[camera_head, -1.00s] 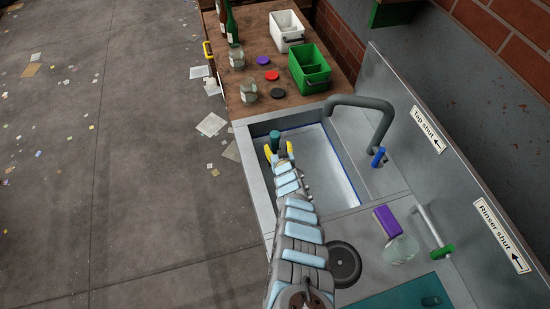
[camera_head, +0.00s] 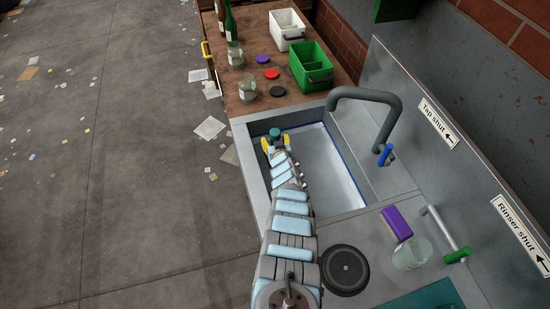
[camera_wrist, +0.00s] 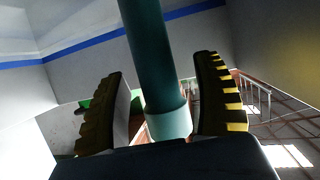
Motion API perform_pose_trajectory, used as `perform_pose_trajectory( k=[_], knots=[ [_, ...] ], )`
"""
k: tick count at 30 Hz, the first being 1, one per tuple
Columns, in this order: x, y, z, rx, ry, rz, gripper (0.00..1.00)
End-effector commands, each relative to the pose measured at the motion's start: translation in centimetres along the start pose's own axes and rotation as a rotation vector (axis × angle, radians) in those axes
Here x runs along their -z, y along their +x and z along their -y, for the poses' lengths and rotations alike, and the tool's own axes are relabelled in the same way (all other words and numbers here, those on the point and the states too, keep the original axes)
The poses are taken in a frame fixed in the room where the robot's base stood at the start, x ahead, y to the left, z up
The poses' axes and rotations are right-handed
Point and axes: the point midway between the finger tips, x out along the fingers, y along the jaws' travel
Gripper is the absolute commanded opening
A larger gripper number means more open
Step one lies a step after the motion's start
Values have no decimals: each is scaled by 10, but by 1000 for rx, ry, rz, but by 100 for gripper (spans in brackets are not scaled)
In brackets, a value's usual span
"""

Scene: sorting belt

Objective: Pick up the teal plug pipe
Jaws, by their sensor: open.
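The teal plug pipe (camera_wrist: 150,60) stands in the sink, near its left end wall. In the head view only its top (camera_head: 275,133) shows, between my yellow fingertips; the arm hides the rest. My gripper (camera_head: 275,145) is open and reaches into the sink. In the wrist view the pipe runs between the two ridged fingers of my gripper (camera_wrist: 166,105), with a gap on the left side and a smaller gap on the right. A paler teal collar (camera_wrist: 168,122) sits on the pipe at the level of the fingers.
The sink (camera_head: 335,165) has a grey tap (camera_head: 365,95) arching over its right side. A glass jar (camera_head: 411,254) and a purple sponge-like block (camera_head: 396,222) stand on the counter. Beyond the sink, a wooden table holds a green crate (camera_head: 308,82), a white crate, jars, lids and bottles.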

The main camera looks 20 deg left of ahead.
Motion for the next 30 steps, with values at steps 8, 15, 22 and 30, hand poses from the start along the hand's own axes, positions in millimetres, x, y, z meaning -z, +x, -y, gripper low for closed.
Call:
perform_pose_trajectory(
  k=[8, 15, 22, 30],
  knots=[
    [1, 1, 0, -1, 0, 0, 67],
    [1, 1, 0, -1, 0, 0, 1],
    [1, 0, -1, -1, 0, 0, 0],
    [3, -1, -1, -1, 0, 0, 0]
  ],
)
